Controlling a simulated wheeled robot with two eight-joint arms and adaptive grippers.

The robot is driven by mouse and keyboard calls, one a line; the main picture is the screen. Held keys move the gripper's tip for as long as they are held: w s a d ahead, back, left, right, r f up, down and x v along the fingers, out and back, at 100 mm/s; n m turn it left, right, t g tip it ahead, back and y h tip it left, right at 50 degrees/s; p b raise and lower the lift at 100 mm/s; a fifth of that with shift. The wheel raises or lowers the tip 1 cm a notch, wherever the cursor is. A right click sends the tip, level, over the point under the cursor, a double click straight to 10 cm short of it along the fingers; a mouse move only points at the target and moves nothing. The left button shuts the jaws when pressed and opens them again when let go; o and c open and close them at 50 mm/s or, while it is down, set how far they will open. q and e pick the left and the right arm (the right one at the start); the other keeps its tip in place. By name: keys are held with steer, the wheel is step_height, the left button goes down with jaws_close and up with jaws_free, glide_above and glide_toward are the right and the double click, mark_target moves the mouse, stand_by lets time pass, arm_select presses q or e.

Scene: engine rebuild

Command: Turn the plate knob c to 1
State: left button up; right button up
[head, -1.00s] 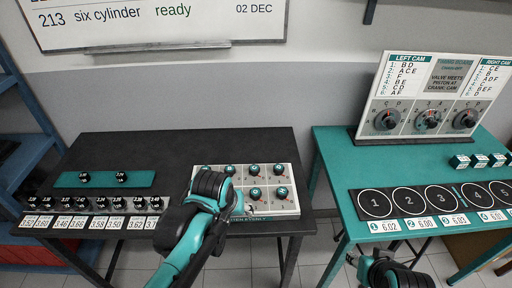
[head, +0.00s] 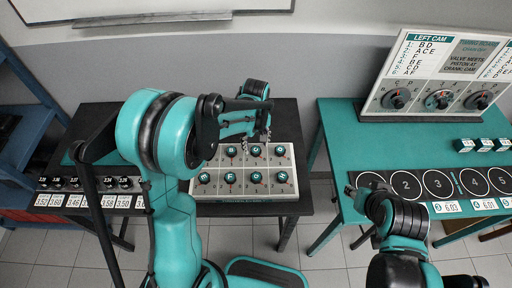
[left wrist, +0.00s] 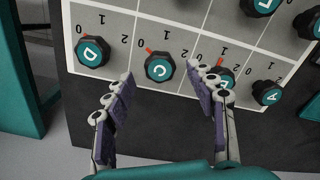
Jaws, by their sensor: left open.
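Plate knob C (left wrist: 160,67) is a black knob with a teal cap on the white knob plate (left wrist: 205,20). In the head view my left gripper (head: 262,135) is over the plate's back row, beside knob C (head: 255,151). My right gripper (head: 358,191) is near the teal table's front left, its jaws unclear.
Knob D (left wrist: 93,51) and knob A (left wrist: 267,92) sit in the same row; the knob between C and A is partly hidden by a finger. The teal table (head: 340,140) holds the cam board (head: 440,75) and numbered rings (head: 438,184). A floor gap separates the tables.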

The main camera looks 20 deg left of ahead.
mark_target(256, 152)
arm_select(q)
steer(key=shift+f, duration=1.35)
steer(key=c, duration=1.2)
steer(key=shift+o, duration=0.2)
steer(key=shift+m+b, duration=0.35)
steer(key=shift+m, duration=0.05)
steer(key=m+b, duration=0.1)
steer(key=m, duration=0.3)
steer(key=shift+m, duration=0.4)
steer(key=m+b, duration=0.1)
steer(key=m, duration=0.4)
steer(key=shift+m, duration=0.7)
